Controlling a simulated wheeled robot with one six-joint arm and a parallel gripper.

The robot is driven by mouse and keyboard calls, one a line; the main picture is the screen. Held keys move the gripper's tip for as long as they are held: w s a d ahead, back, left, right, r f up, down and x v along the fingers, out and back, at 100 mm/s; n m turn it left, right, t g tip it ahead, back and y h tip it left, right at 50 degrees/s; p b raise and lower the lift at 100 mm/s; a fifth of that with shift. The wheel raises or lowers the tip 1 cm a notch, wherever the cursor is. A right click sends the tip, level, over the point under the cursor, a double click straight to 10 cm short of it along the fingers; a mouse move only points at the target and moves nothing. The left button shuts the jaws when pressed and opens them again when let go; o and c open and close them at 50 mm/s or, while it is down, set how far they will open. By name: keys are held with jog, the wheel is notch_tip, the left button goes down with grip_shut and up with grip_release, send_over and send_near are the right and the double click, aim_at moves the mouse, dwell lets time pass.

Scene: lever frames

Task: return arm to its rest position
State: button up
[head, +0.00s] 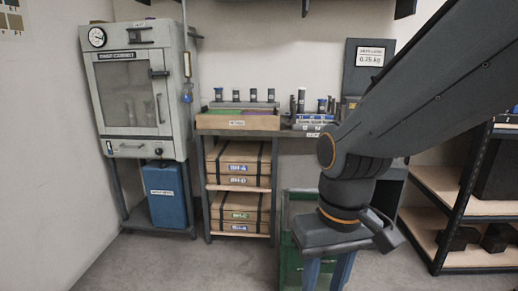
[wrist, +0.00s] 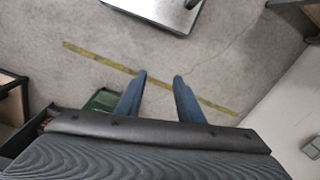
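My arm (head: 420,95) reaches in from the upper right of the head view and bends down at a dark joint. My gripper (head: 327,274) hangs below it, pointing down, in front of a green container (head: 292,262). In the wrist view my gripper (wrist: 160,80) shows two blue fingers, parallel with a clear gap. Only floor shows between the fingers, and nothing is held. The fingertips' lower ends are cut off in the head view.
A drying cabinet (head: 133,90) stands at the left above a blue container (head: 167,194). A shelf of cardboard boxes (head: 238,165) carries a wooden tray (head: 238,123). A dark rack (head: 455,195) stands at the right. A yellow floor line (wrist: 98,59) crosses open floor.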

jog(key=d+r+m+p, duration=0.2)
jog(key=d+r+p, duration=0.6)
jog(key=p, duration=0.6)
jog(key=shift+s+r+h+p, duration=0.2)
jog(key=shift+h+p, duration=0.1)
jog(key=shift+p, duration=0.1)
jog(key=shift+w+d, duration=0.1)
jog(key=shift+w, duration=0.05)
